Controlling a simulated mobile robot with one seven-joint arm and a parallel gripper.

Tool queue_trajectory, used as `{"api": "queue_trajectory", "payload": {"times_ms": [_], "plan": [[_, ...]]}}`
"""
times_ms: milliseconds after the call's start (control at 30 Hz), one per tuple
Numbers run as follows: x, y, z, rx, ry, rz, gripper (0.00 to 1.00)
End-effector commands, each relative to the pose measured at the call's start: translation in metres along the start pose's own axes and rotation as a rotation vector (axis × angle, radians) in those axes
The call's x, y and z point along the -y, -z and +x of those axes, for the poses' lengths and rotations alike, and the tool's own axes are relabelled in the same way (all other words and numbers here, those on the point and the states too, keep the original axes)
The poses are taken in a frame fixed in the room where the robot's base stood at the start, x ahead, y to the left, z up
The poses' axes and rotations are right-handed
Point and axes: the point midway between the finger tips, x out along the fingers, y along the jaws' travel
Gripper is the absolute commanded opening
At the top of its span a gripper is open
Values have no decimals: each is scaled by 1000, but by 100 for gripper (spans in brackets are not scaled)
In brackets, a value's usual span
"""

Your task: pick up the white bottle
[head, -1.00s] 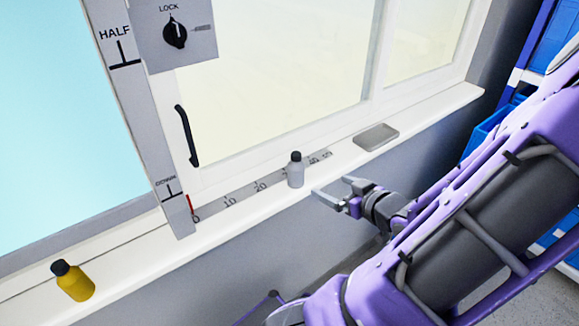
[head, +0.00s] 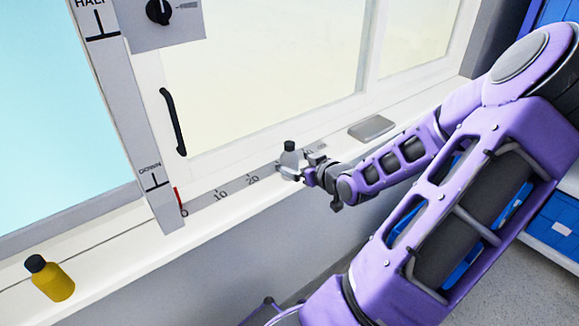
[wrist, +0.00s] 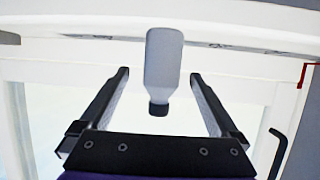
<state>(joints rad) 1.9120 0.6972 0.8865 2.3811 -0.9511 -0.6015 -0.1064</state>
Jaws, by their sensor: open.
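The white bottle (head: 290,158) has a black cap and stands upright on the window sill, close to the scale strip. In the head view my gripper (head: 293,172) is at the bottle and hides its lower part. In the wrist view the bottle (wrist: 163,65) appears upside down, between the two fingers of my gripper (wrist: 161,75). The fingers are open, with a visible gap on each side of the bottle.
A yellow bottle (head: 50,278) with a black cap stands on the sill (head: 110,265) at the left. A grey tray (head: 371,128) lies on the sill to the right. A rotary switch (head: 159,11) and black handle (head: 173,121) are at the window.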

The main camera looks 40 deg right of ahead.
Motion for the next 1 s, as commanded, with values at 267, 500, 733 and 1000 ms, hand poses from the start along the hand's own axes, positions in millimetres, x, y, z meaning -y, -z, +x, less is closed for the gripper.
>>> {"api": "queue_trajectory", "payload": {"times_ms": [267,500,733,1000], "plan": [[3,-2,36,-1,2,-1,97],[3,-1,37,0,1,-1,97],[3,-1,37,0,1,-1,58],[3,-1,37,0,1,-1,9]]}}
